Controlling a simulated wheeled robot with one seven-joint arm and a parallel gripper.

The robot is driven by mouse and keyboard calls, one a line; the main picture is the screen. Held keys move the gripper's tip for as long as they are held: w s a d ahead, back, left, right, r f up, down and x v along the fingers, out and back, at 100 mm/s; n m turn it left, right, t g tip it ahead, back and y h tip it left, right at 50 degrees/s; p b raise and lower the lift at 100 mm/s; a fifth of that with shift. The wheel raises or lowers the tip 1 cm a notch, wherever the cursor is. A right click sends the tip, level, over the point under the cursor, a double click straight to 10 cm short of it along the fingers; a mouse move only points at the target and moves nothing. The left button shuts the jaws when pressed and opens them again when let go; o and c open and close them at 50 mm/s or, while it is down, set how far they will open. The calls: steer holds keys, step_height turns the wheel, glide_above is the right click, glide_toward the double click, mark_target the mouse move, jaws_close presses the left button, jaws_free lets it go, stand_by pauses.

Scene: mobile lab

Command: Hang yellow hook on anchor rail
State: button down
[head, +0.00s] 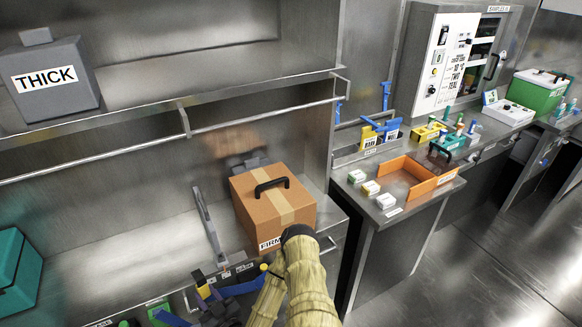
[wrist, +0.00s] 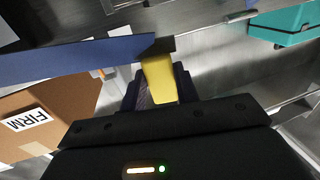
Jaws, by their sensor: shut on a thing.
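My gripper (wrist: 156,92) is shut on the yellow hook (wrist: 160,76), whose yellow part stands between the dark jaws in the wrist view. A long blue strip (wrist: 75,62) crosses by the top of the yellow part and seems to meet it; a small dark block sits at that end. In the head view the gripper is low, left of the cardboard box, and partly hidden; a yellow piece (head: 203,291) shows there. A long metal rail (head: 90,165) runs under the shelf, above and behind the gripper. I cannot tell whether it is the anchor rail.
A cardboard box (head: 275,215) marked FIRM, with a black handle, stands beside my forearm. A grey metal bar (head: 208,228) stands on the bench left of it. A teal case (head: 15,272) is at far left. A grey THICK block (head: 52,78) sits on the shelf.

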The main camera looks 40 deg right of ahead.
steer(key=shift+a, duration=0.3)
steer(key=shift+r, duration=0.15)
steer(key=d+r+p, duration=0.8)
steer(key=d+r, duration=1)
steer(key=r, duration=0.3)
steer(key=s+d+r+m+h+p, duration=0.1)
steer(key=s+d+r+h+p, duration=0.1)
steer(key=d+r, duration=0.4)
steer(key=s+d+r+m+h+p, duration=0.1)
steer(key=s+d+r+p, duration=0.3)
steer(key=r, duration=0.7)
steer(key=s+d+h, duration=0.1)
steer(key=s+d, duration=0.1)
steer(key=s, duration=0.1)
steer(key=shift+s+r+m+g, duration=0.25)
steer(key=shift+r+m+g, duration=0.05)
steer(key=shift+w+d+p, duration=0.1)
steer(key=shift+p, duration=0.25)
